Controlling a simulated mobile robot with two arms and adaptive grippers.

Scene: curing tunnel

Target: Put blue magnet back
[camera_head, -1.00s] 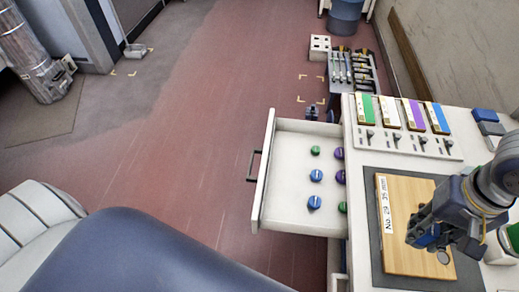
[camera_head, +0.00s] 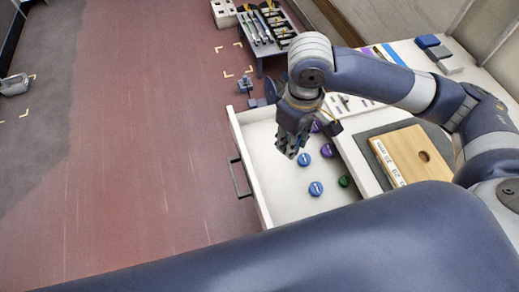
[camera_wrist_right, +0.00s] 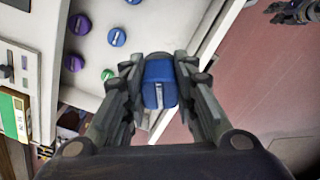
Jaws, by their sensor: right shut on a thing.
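My right gripper (camera_head: 288,150) is over the open white drawer (camera_head: 278,205), toward its front side. In the right wrist view it is shut on a blue magnet (camera_wrist_right: 158,82) with a pale bar on top. Whether this magnet touches the drawer is unclear.
A wooden board (camera_head: 412,152) with a label and a round hole lies on a dark mat on the counter beside the drawer. Blue and grey blocks (camera_head: 433,47) stand at the back. A tool rack (camera_head: 270,30) stands on the floor beyond. The red floor left of the drawer is clear.

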